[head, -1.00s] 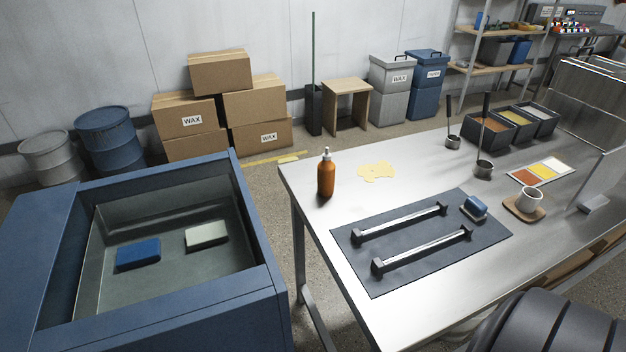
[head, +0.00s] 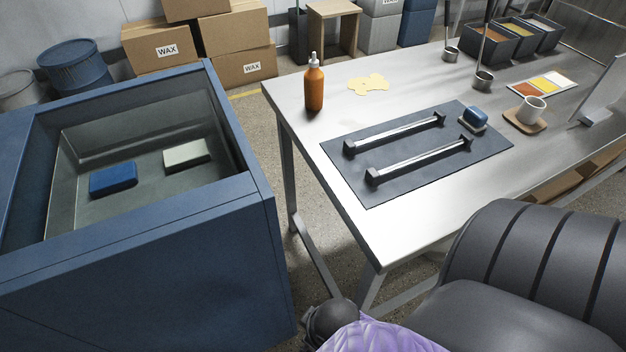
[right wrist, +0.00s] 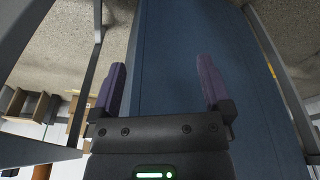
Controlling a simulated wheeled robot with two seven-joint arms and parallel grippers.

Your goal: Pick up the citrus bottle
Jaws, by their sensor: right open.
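The citrus bottle (head: 314,88) is orange-brown with a pale cap. It stands upright near the left corner of the metal table (head: 400,228) in the head view, and no gripper touches it. My right gripper (right wrist: 161,85) shows in the right wrist view with its two purple fingers spread wide and nothing between them. A blue surface lies beyond the fingers. The bottle does not show in the right wrist view. My left gripper is not in view.
A blue basin (head: 262,180) holding a blue block and a pale block stands left of the table. A dark mat (head: 365,187) with two metal bars lies right of the bottle. A floor gap separates basin and table.

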